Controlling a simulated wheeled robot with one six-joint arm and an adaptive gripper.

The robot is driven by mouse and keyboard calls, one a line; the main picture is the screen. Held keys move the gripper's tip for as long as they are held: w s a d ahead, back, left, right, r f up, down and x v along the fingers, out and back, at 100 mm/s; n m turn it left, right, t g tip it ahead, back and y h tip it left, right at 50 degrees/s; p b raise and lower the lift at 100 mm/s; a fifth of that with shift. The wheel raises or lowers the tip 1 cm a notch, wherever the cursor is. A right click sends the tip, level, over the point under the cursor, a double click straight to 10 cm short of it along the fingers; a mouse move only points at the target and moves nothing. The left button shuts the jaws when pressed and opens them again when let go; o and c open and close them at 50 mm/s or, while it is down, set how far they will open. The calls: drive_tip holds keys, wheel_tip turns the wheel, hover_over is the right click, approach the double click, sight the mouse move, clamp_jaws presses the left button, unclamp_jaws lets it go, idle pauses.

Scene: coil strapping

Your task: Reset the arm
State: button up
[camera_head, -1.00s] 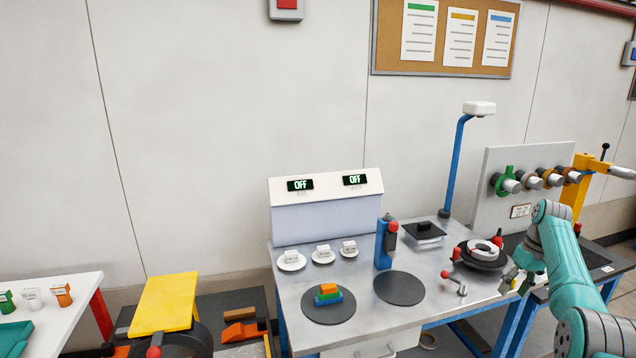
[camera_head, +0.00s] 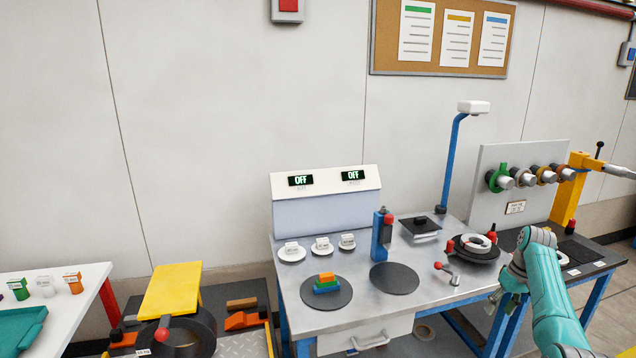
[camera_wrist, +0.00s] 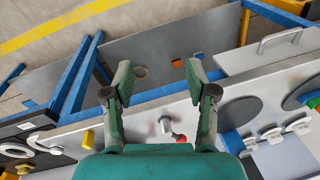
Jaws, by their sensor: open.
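My gripper (camera_wrist: 160,85) is open and empty in the wrist view, its two green fingers spread apart above the front edge of the steel bench. In the head view my teal arm reaches in from the lower right; its gripper end is folded down beside the bench's right edge, and the fingers are hard to make out there. The steel bench (camera_head: 350,318) stands in the middle. A crank with a red knob (camera_head: 440,267) sits on it near the gripper and also shows between the fingers in the wrist view (camera_wrist: 179,138).
On the bench are two dark discs (camera_head: 395,279), one bearing coloured blocks (camera_head: 326,283), a blue post (camera_head: 382,236) and a black round fixture with a white ring (camera_head: 475,245). A panel with coloured rolls (camera_head: 520,175) stands behind right. A yellow-topped stand (camera_head: 172,290) is at left.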

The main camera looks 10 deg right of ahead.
drive_tip(key=s+a+f+t+h, duration=0.1)
drive_tip(key=a+f, duration=0.7)
drive_tip(key=f, duration=0.5)
drive_tip(key=s+a+f+t+h, duration=0.1)
drive_tip(key=a+f+t, duration=0.1)
drive_tip(key=a+f, duration=0.85)
drive_tip(key=s+a+f+t+h, duration=0.1)
drive_tip(key=s+a+f+t, duration=0.2)
drive_tip(key=s+a+f, duration=1)
drive_tip(key=s+a+r+t, duration=0.1)
drive_tip(key=s+a+r, duration=0.25)
drive_tip(key=s, duration=0.35)
drive_tip(key=s+a+r+n+t, duration=0.1)
drive_tip(key=s+a+r, duration=0.2)
drive_tip(key=s+a, duration=0.3)
drive_tip(key=s+a+r+t, duration=0.1)
drive_tip(key=s+a+r, duration=0.2)
drive_tip(key=s, duration=0.5)
drive_tip(key=s+a+r+t, duration=0.1)
drive_tip(key=s+r, duration=0.4)
drive_tip(key=r, duration=0.3)
drive_tip(key=s+a+r+n+t+y, duration=0.1)
drive_tip(key=s+a+r+t, duration=0.1)
drive_tip(key=s+r, duration=0.3)
drive_tip(key=s+a+r+t, duration=0.1)
drive_tip(key=s+r, duration=0.4)
drive_tip(key=r, duration=0.8)
drive_tip(key=shift+s+a+t, duration=0.2)
drive_tip(key=shift+a+t, duration=0.2)
drive_tip(key=shift+a, duration=0.25)
